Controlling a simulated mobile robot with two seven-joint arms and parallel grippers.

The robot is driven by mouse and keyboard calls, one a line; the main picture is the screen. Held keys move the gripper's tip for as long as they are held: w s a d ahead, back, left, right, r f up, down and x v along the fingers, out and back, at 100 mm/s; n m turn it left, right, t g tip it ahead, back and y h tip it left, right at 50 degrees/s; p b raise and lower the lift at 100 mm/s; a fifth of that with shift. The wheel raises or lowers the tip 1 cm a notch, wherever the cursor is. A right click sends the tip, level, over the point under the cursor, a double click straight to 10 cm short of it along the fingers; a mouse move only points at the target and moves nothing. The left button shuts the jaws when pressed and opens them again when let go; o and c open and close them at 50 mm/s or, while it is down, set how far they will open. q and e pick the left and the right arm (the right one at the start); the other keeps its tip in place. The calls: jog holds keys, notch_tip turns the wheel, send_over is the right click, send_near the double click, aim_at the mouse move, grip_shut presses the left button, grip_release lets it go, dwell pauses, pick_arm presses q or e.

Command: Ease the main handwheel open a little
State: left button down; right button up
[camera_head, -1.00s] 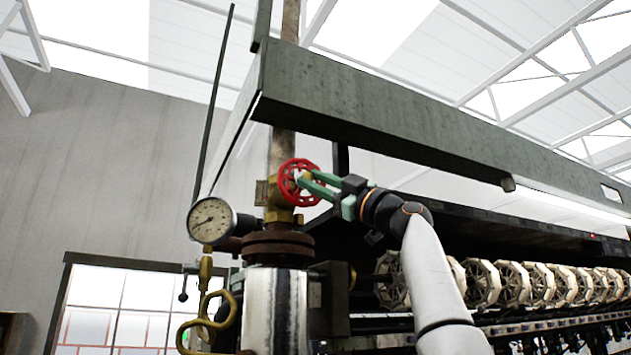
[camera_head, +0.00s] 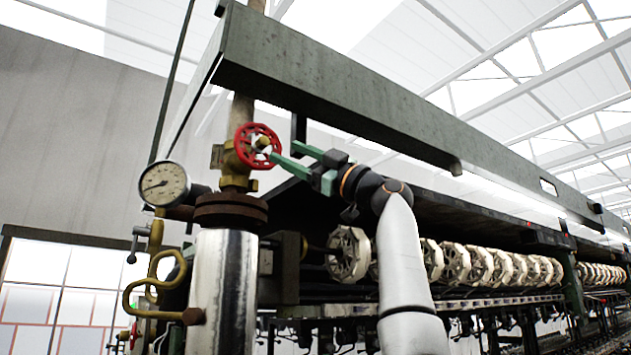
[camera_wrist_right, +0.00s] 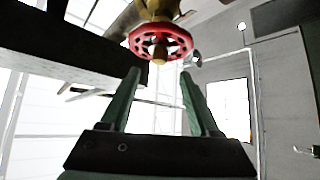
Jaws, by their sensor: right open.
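The main handwheel (camera_head: 247,132) is a red spoked wheel on a brass valve (camera_head: 235,172), on the vertical pipe above the steel cylinder. My right gripper (camera_head: 282,156) is open, its two green fingers pointing left at the wheel from its right side. In the right wrist view the handwheel (camera_wrist_right: 181,42) shows beyond and above the spread fingertips (camera_wrist_right: 160,77). Nothing is between the fingers, and the wheel appears clear of them there. My left gripper is not in view.
A pressure gauge (camera_head: 164,184) sits left of the valve, above a curled brass pipe (camera_head: 150,285). A long green beam (camera_head: 340,85) runs overhead. A steel cylinder (camera_head: 221,290) stands below the valve. Several pale reels (camera_head: 349,253) line the machine at right.

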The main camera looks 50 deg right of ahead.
pick_arm(q)
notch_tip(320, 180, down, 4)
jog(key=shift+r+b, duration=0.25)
jog(key=shift+b, duration=1)
pick_arm(e)
jog(key=v, duration=0.6)
jog(key=shift+s, duration=0.25)
jog(key=shift+d+f, duration=0.1)
